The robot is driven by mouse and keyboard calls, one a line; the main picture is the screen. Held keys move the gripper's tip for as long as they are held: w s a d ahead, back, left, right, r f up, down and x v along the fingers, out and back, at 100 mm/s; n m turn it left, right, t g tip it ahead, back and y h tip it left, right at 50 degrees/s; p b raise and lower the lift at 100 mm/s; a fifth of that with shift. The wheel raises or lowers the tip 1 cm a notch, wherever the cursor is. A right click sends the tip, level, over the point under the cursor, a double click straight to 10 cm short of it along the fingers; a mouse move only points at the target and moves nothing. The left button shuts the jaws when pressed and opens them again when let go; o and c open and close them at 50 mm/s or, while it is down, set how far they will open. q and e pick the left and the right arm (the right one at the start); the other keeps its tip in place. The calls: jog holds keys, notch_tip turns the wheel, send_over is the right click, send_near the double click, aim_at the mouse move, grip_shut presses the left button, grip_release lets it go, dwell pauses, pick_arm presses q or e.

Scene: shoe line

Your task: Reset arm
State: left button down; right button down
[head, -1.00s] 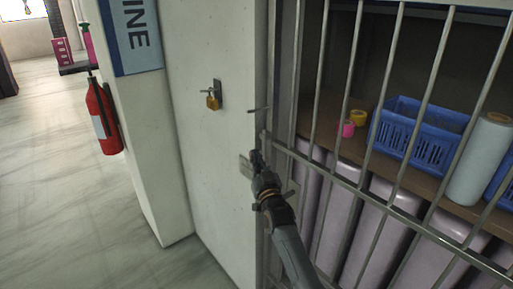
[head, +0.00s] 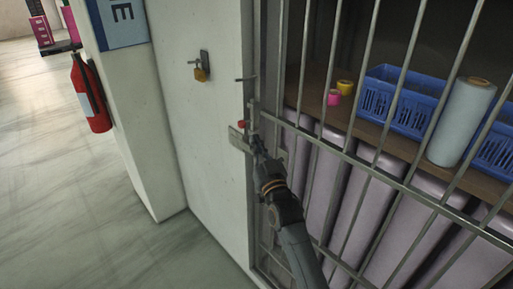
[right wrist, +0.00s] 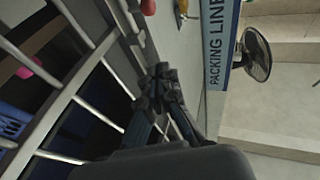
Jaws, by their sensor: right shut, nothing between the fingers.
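My right gripper (head: 258,146) is shut and empty. It is at the left edge of the barred metal gate (head: 279,122), in front of a small metal latch plate (head: 238,139). I cannot tell if it touches the plate or the bars. A small red knob (head: 241,124) shows just above the plate. In the right wrist view the gripper's fingers (right wrist: 160,82) are together with nothing between them, and the gate's bars run along the left. My left gripper is not in view.
A brass padlock (head: 200,74) hangs on the white wall left of the gate. A red fire extinguisher (head: 91,95) stands out further left. Behind the bars, a shelf holds blue baskets (head: 396,104) and a pale roll (head: 462,122). The floor (head: 60,200) at left is clear.

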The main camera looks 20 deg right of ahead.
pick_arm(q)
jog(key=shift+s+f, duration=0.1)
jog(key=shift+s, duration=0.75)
pick_arm(e)
jog(key=shift+f, duration=0.1)
